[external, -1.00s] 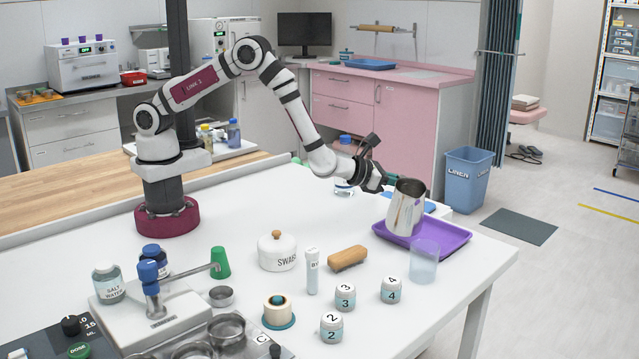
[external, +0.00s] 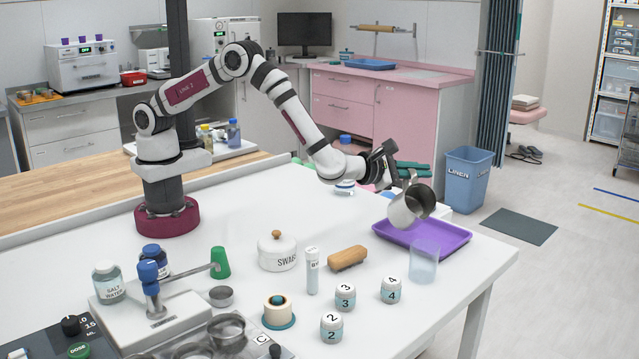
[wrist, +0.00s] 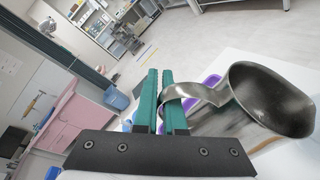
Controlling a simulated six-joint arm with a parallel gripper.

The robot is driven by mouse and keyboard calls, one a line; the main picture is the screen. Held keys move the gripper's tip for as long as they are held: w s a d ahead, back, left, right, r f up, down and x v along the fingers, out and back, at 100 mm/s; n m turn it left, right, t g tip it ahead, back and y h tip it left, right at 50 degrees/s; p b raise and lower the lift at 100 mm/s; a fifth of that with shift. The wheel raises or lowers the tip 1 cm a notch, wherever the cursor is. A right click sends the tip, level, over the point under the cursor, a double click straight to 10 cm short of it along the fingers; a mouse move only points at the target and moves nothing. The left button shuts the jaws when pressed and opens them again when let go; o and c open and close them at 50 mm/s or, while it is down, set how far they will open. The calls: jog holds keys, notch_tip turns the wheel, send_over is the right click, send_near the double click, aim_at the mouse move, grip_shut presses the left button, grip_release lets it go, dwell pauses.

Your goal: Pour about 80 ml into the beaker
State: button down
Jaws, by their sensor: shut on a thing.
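A metal jug (external: 408,207) hangs in the air above the purple tray, tilted with its mouth toward the right and toward the camera. My gripper (external: 390,165) is shut on the jug's handle. In the wrist view my gripper's green fingers (wrist: 160,105) close around the curved handle (wrist: 190,92), and the jug's open mouth (wrist: 268,98) is at the right. The inside looks dark and I cannot tell its liquid level. The clear beaker (external: 424,264) stands upright at the tray's front edge, below and right of the jug. No stream shows between them.
The purple tray (external: 455,240) lies behind the beaker near the table's right edge. Jars marked 4 (external: 390,291), 3 (external: 345,297) and 2 (external: 331,328), a brush (external: 347,258) and a swab pot (external: 277,252) stand to the left.

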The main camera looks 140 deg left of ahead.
aim_at(426, 193)
jog(key=shift+w+d+r+m+y, duration=0.2)
jog(key=shift+w+r+m, duration=0.1)
jog(key=shift+r+m, duration=0.2)
jog(key=shift+w+d+r+m+y, duration=0.25)
jog(key=shift+r+m, duration=0.15)
jog(key=shift+r, duration=0.2)
jog(key=shift+w+d+r+m, duration=0.1)
jog(key=shift+w+r+m, duration=0.1)
jog(key=shift+r+m, duration=0.1)
jog(key=shift+w+d+r+m+y+b, duration=0.35)
jog(key=shift+w+r+m, duration=0.2)
jog(key=shift+r+m, duration=0.2)
dwell(0.8)
jog(key=shift+w+d+r+m, duration=0.15)
jog(key=shift+w+d+m, duration=0.2)
jog(key=shift+w, duration=0.1)
dwell(0.7)
jog(key=shift+w+d+r+m+y+b, duration=0.1)
jog(key=shift+w+r+m+y+b, duration=0.15)
jog(key=shift+r+m+b, duration=0.3)
dwell(0.9)
jog(key=shift+s+f, duration=0.1)
